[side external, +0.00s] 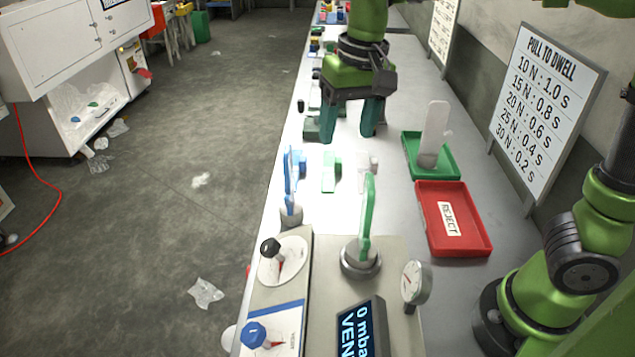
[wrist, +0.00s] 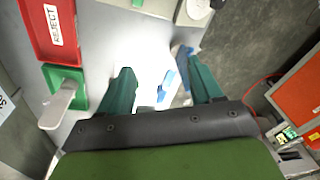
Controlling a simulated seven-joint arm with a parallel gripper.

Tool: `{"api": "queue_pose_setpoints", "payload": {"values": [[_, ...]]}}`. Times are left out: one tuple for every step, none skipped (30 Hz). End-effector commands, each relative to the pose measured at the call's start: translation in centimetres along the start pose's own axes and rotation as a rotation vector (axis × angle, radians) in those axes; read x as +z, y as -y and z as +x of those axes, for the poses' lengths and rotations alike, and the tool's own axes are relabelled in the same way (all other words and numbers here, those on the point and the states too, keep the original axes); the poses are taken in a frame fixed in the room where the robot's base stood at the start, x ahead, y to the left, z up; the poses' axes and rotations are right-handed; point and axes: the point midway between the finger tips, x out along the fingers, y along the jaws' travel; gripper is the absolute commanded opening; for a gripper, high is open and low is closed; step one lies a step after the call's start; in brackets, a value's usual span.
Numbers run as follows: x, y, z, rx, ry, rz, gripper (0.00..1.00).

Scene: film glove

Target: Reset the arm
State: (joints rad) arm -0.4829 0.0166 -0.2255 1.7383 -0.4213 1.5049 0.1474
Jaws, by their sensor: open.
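My gripper (side external: 346,120) is open and empty, with its teal fingers pointing down over the far half of the white bench. It also shows in the wrist view (wrist: 160,88), its two fingers wide apart. Below and nearer the camera, a blue glove-like piece (side external: 299,165), a green one (side external: 330,172) and a pale one (side external: 367,174) lie in a row on the bench. A white hand-shaped piece (side external: 435,135) stands in the green tray (side external: 450,168). A green hand-shaped piece (side external: 367,215) stands on a round metal mount, and a blue one (side external: 288,185) stands to its left.
The red REJECT tray (side external: 475,240) lies nearer than the green tray. A control panel with a black knob (side external: 270,249), a blue knob (side external: 254,334), a gauge (side external: 416,283) and a display (side external: 362,328) fills the near bench. A PULL TO DWELL board (side external: 545,110) leans at the right wall.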

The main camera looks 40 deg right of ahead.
Motion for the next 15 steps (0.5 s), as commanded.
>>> {"api": "queue_pose_setpoints", "payload": {"values": [[0.9, -1.8, -0.7, -0.058, -0.028, 0.004, 0.65], [1.5, -2.5, -1.0, -0.089, -0.047, 0.002, 0.65], [2.3, -3.6, -1.2, -0.127, -0.076, -0.001, 0.65], [3.0, -4.3, -1.3, -0.154, -0.100, -0.001, 0.65], [3.6, -5.0, -1.4, -0.178, -0.125, -0.001, 0.65], [4.5, -5.8, -1.4, -0.208, -0.163, -0.002, 0.65], [5.1, -6.4, -1.4, -0.227, -0.192, 0.000, 0.65], [5.7, -6.9, -1.2, -0.242, -0.220, 0.000, 0.65], [6.4, -7.5, -1.0, -0.260, -0.258, 0.002, 0.65], [6.9, -7.9, -0.9, -0.270, -0.286, 0.004, 0.65], [7.3, -8.3, -0.7, -0.279, -0.312, 0.007, 0.65], [7.8, -8.8, -0.4, -0.287, -0.342, 0.009, 0.65], [8.2, -9.0, -0.2, -0.290, -0.363, 0.010, 0.65], [8.4, -9.3, 0.0, -0.294, -0.382, 0.013, 0.65], [8.7, -9.6, 0.2, -0.296, -0.402, 0.016, 0.65]]}}
